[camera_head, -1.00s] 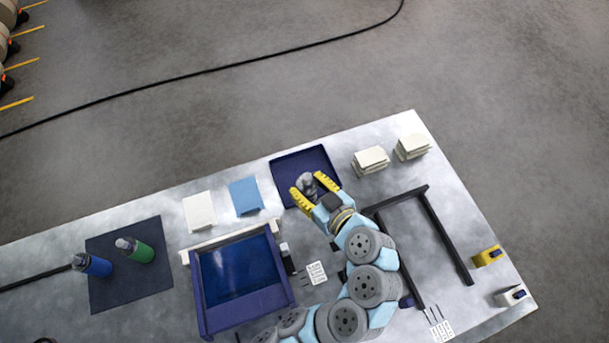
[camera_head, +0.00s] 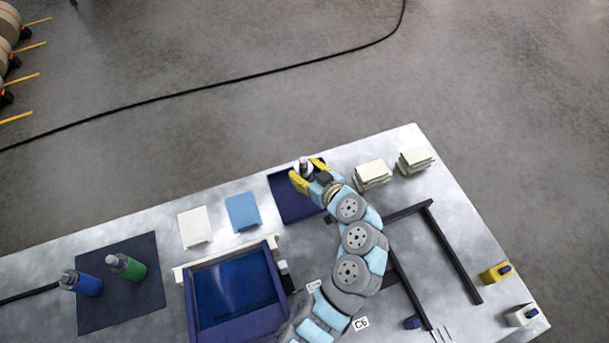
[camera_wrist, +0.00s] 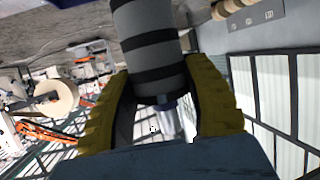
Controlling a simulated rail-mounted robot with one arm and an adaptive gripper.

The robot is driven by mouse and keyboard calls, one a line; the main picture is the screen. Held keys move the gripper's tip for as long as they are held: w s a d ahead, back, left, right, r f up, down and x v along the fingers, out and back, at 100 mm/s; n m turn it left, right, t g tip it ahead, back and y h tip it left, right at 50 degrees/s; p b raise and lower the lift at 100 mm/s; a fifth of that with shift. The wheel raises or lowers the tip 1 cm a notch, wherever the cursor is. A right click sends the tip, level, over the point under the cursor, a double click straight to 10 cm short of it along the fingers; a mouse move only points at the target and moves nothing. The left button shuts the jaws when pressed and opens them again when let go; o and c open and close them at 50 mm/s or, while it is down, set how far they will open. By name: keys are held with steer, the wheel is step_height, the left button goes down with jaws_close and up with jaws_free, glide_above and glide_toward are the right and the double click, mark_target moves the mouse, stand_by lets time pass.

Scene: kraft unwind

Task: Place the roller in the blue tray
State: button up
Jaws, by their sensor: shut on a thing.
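My gripper (camera_head: 305,174) is shut on a grey cylinder with dark bands, which looks like the roller (camera_wrist: 150,45). In the head view only a small grey end of the roller (camera_head: 305,164) shows between the yellow fingers. They are at the far edge of a flat dark-blue tray (camera_head: 289,205); the height above it is unclear. The wrist view shows the roller between both yellow fingers, its upper end cut off by the frame. A larger, deeper blue tray (camera_head: 237,325) stands nearer, left of my arm.
White stacked blocks (camera_head: 371,172) stand right of the flat tray. A light-blue block (camera_head: 242,211) and a white block (camera_head: 195,226) lie to its left. Blue (camera_head: 88,285) and green (camera_head: 130,268) bottles are on a dark mat (camera_head: 110,313). A black frame (camera_head: 453,252) lies at right.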

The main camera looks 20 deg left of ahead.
mark_target(310, 180)
steer(key=shift+w+a+f, duration=0.15)
steer(key=shift+w+f, duration=0.25)
steer(key=shift+f, duration=0.05)
step_height(310, 180, down, 2)
steer(key=shift+f+b, duration=0.15)
steer(key=shift+b, duration=0.55)
steer(key=shift+s+f, duration=0.1)
steer(key=shift+f, duration=0.3)
steer(key=shift+r, duration=0.1)
steer(key=o, duration=1.2)
